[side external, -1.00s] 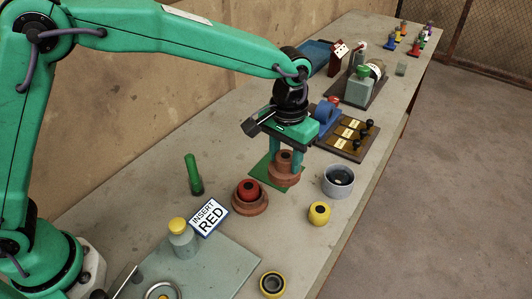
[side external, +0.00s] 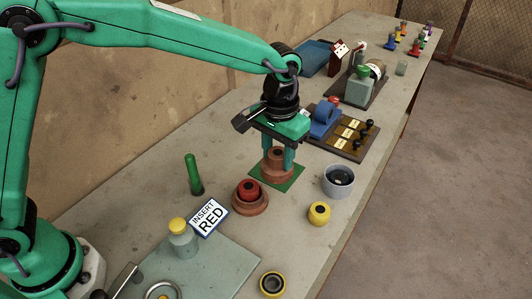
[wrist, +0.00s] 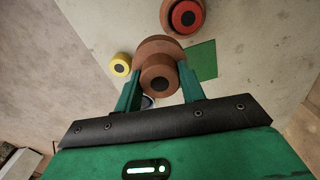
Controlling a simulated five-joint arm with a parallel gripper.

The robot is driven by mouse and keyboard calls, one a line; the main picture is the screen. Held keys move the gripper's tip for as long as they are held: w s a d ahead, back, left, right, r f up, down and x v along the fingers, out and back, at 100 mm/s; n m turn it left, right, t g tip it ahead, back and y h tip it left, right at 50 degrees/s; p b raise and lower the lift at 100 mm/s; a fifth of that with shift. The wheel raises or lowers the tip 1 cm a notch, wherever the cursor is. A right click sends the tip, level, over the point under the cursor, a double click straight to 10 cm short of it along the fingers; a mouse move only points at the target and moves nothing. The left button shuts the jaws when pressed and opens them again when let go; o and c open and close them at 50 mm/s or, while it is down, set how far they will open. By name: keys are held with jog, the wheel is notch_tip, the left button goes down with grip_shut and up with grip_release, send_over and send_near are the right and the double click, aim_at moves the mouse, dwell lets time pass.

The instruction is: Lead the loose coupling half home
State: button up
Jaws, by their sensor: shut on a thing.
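My gripper (side external: 278,158) is shut on a loose brown flanged coupling half (side external: 278,168), with a finger on either side of its hub. The held half is upright, low over a green square mat (side external: 293,184); I cannot tell whether it touches. In the wrist view the held half (wrist: 160,78) sits between the fingertips (wrist: 160,90), and the mat (wrist: 206,62) shows to its right. A second brown coupling half (side external: 240,207) with a red insert (side external: 249,189) stands on the bench in front of the mat, apart from the held one.
A sign reading "INSERT RED" (side external: 209,217) lies beside the red insert. A grey cup (side external: 338,184) and yellow ring (side external: 319,214) are to the right. A green rod (side external: 192,172) stands left. A bottle (side external: 182,240) is nearer. A switch panel (side external: 346,135) lies behind.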

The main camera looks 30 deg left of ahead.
jog(key=s+a+r, duration=0.1)
jog(key=s+a, duration=0.2)
jog(key=a, duration=0.2)
jog(key=shift+a+r, duration=0.3)
jog(key=shift+a, duration=0.1)
jog(key=shift+f, duration=0.15)
jog(key=shift+f, duration=2.8)
jog(key=shift+f, duration=1.3)
jog(key=o, duration=1.4)
jog(key=shift+f, duration=0.1)
